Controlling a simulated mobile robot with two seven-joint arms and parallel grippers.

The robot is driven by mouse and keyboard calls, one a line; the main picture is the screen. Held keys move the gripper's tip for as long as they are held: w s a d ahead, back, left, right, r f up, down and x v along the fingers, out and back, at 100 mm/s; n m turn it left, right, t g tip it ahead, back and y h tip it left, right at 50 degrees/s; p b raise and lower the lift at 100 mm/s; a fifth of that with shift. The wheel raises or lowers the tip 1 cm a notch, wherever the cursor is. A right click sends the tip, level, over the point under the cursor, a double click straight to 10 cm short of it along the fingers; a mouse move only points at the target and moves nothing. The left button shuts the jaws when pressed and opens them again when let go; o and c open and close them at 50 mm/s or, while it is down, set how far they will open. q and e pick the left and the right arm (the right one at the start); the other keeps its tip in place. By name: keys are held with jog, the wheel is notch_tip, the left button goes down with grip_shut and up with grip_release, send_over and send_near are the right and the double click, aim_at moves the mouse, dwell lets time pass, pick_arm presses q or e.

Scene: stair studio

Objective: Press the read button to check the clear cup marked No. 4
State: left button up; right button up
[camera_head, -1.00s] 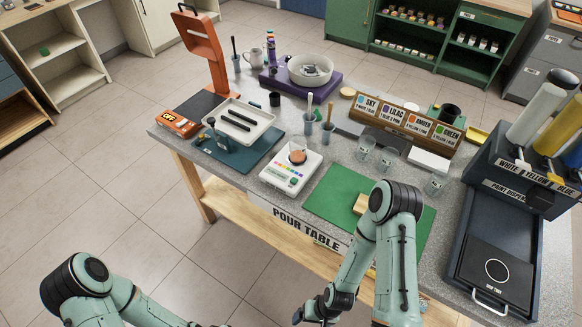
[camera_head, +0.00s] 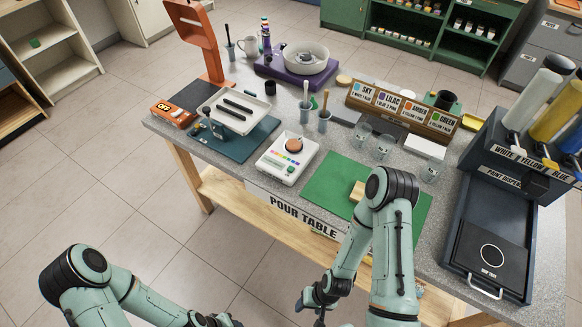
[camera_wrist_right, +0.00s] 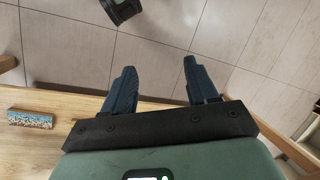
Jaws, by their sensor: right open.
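A white reader device (camera_head: 287,158) with coloured squares on its face and a brown-orange round spot at its back stands near the table's front edge. A small control shows on its front part, too small to read. Clear cups stand right of it: one (camera_head: 362,133), a second (camera_head: 383,148) and a third (camera_head: 430,172) nearer the ink trays; their numbers are unreadable. My right gripper (camera_head: 318,312) is low in front of the table, apart from the reader and cups. Its fingers are open and empty in the right wrist view (camera_wrist_right: 160,68). My left gripper (camera_head: 222,321) is at the bottom edge, mostly cut off.
A green mat (camera_head: 335,205) with a wooden block lies right of the reader. A teal board (camera_head: 240,148) with a white tray stands left. Brush cups (camera_head: 305,115) stand behind. A dark dispenser (camera_head: 510,165) fills the right end. A lower shelf (camera_wrist_right: 80,103) is near the right gripper.

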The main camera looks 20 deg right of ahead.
grip_shut()
dwell(1.4)
